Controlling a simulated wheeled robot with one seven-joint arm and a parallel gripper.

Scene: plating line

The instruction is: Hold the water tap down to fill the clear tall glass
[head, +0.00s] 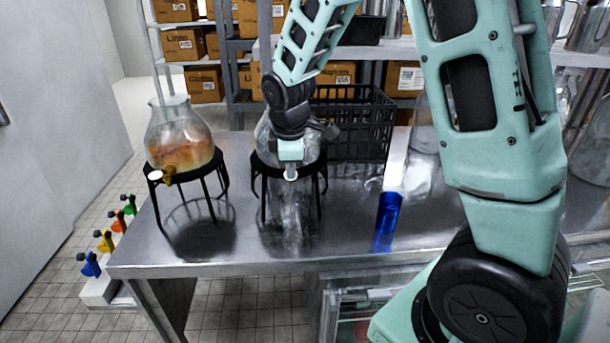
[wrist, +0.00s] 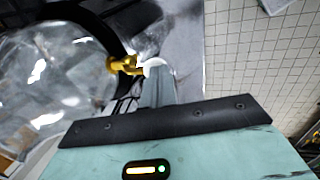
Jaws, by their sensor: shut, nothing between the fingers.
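The water dispenser (head: 262,138) is a clear round glass vessel on a black ring stand, partly hidden behind my arm. It fills the left of the wrist view (wrist: 50,85). Its brass tap (wrist: 122,65) has a white lever (wrist: 153,64). My gripper (head: 290,174) is shut and empty at this tap; in the wrist view its fingertips (wrist: 158,78) are right at the lever, and I cannot tell whether they press it down. A clear, glass-like shape (head: 291,222) shows below the tap, apparently the tall glass; its outline and water level are hard to make out.
A second dispenser (head: 180,145) with orange-brown liquid stands at left on the steel table (head: 345,240). A blue glass (head: 387,216) stands to the right. A black crate (head: 352,125) is behind.

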